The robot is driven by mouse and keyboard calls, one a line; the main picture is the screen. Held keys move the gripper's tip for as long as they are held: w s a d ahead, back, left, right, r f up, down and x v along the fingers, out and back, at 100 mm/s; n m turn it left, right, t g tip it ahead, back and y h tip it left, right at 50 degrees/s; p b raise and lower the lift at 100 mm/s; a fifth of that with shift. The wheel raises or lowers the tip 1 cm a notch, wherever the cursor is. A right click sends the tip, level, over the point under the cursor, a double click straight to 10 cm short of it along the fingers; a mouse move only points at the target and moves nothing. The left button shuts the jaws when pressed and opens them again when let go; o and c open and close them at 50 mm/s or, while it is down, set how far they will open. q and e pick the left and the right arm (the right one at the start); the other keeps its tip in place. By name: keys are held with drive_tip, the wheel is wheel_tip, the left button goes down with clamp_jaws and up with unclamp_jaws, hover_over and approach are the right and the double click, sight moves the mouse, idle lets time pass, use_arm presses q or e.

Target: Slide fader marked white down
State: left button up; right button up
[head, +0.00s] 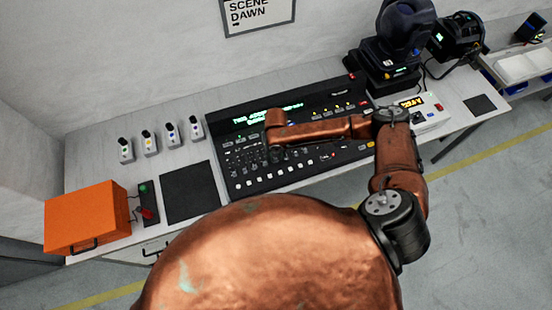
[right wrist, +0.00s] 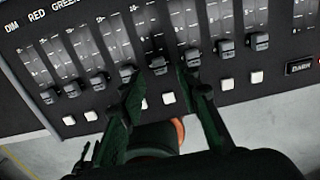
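The lighting console (head: 238,181) lies on the table with a row of faders. In the right wrist view, labels DIM, RED and part of GREEN are readable; no label reading white can be seen. My right gripper (right wrist: 160,76) is open over the lower edge of the fader row. A dark fader cap (right wrist: 158,65) stands between its fingertips, low in its slot; contact cannot be told. In the head view the right gripper (head: 276,154) points down at the console, its fingertips small and dark. My left gripper is not in view.
An orange case (head: 87,218) and a small switch box (head: 147,203) stand at left. Small white units (head: 160,139) stand behind a black mat (head: 190,192). A moving-head lamp (head: 399,45) stands behind the console's right end. White buttons (right wrist: 168,98) sit below the faders.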

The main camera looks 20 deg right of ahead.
sight(276, 161)
wheel_tip(276, 161, up, 9)
idle(0.3)
idle(1.1)
